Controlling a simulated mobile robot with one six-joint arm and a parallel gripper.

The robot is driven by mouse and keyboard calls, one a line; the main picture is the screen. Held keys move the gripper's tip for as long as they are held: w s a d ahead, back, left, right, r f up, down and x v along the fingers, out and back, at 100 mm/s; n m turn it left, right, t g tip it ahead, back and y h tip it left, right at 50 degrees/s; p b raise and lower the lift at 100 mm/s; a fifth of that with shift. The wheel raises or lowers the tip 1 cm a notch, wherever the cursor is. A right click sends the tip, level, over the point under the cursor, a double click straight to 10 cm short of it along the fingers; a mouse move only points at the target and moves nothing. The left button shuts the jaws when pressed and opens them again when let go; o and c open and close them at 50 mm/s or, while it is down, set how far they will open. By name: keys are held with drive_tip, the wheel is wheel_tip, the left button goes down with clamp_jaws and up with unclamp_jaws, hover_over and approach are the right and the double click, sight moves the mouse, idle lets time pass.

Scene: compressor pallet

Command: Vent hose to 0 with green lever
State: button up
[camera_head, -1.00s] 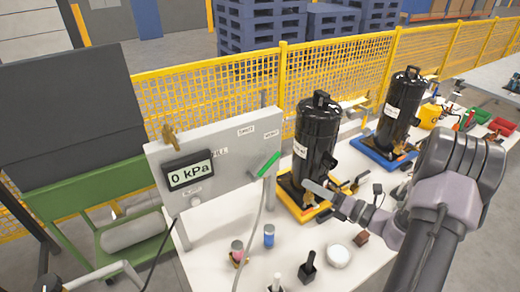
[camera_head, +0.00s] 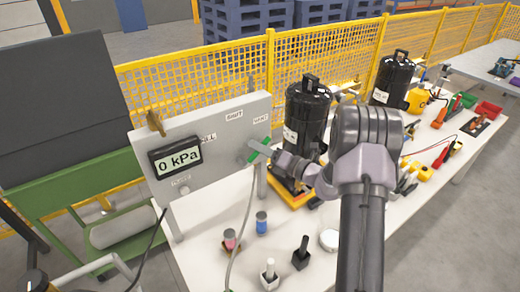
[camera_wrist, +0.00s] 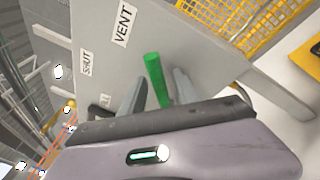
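The green lever (camera_head: 261,144) is on the right part of the grey panel (camera_head: 215,150), below the VENT label (camera_head: 261,119). My gripper (camera_head: 252,151) is at the lever, and the fingers partly hide it. In the wrist view the lever (camera_wrist: 156,80) stands between my two fingers (camera_wrist: 155,92), with visible gaps on both sides. The gripper is open around it. The gauge (camera_head: 177,158) on the panel reads 0 kPa. The hose (camera_head: 245,220) hangs from the panel near the lever; its upper end is hidden.
Two black compressors (camera_head: 306,115) stand behind my arm on the white table (camera_head: 205,255). A blue-topped bottle (camera_head: 262,223), a pink bottle (camera_head: 230,240) and a black bottle (camera_head: 301,253) stand in front of the panel. A yellow mesh fence (camera_head: 225,80) runs behind.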

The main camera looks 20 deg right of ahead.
clamp_jaws()
idle(1.4)
